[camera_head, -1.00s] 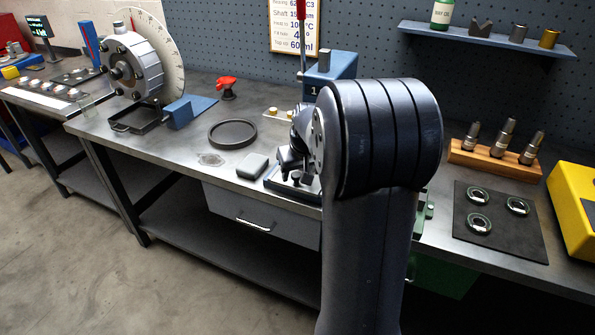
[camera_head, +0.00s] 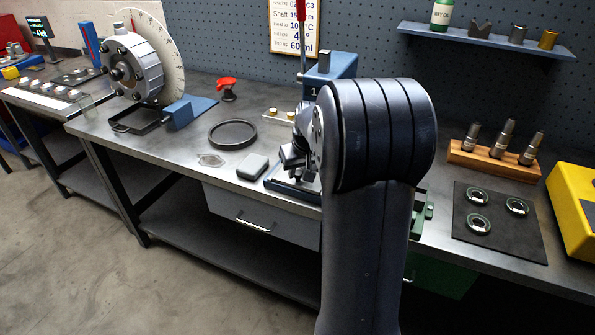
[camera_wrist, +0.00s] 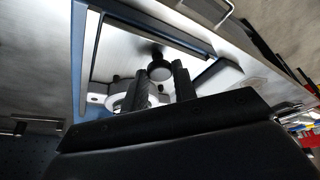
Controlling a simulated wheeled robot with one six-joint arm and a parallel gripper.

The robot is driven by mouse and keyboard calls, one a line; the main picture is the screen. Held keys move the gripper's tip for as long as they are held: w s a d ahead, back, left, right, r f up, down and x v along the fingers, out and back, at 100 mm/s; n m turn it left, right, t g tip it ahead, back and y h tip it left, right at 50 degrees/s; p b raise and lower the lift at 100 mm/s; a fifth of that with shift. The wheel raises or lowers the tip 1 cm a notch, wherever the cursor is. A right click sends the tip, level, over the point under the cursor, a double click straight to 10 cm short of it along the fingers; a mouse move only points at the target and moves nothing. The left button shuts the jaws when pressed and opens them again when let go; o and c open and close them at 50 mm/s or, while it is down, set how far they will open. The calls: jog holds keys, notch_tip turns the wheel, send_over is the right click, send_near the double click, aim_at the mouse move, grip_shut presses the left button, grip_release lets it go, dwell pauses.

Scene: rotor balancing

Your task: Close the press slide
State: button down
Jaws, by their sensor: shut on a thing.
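The press (camera_head: 340,66) is a blue upright frame marked 1, with a red lever, on the bench behind my arm. Its base, a blue-edged metal plate (camera_head: 279,186), shows partly left of my arm. In the wrist view the slide appears as a pale plate in a blue frame (camera_wrist: 77,62). A dark round knob (camera_wrist: 159,74) stands between the two black fingers of my gripper (camera_wrist: 161,82). My gripper is shut on this knob. In the head view my arm hides much of the press base and the fingers.
A rotor with a dial (camera_head: 135,65) stands further left. On the right are a wooden tool holder (camera_head: 495,158), a dark mat with rings (camera_head: 500,240) and a yellow box (camera_head: 575,205).

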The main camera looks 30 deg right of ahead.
jog(key=w+d, duration=0.1)
jog(key=d, duration=0.1)
jog(key=w+d+p, duration=0.1)
jog(key=w+d, duration=0.2)
jog(key=shift+w+d+r+p, duration=0.1)
jog(key=shift+w+d+p, duration=0.15)
jog(key=shift+d+p, duration=0.15)
jog(key=c, duration=1.2)
grip_release()
jog(key=shift+w+d, duration=0.1)
jog(key=shift+d, duration=0.05)
jog(key=shift+c, duration=0.2)
jog(key=shift+o, duration=0.6)
jog(key=v, duration=1)
jog(key=shift+s+r, duration=0.25)
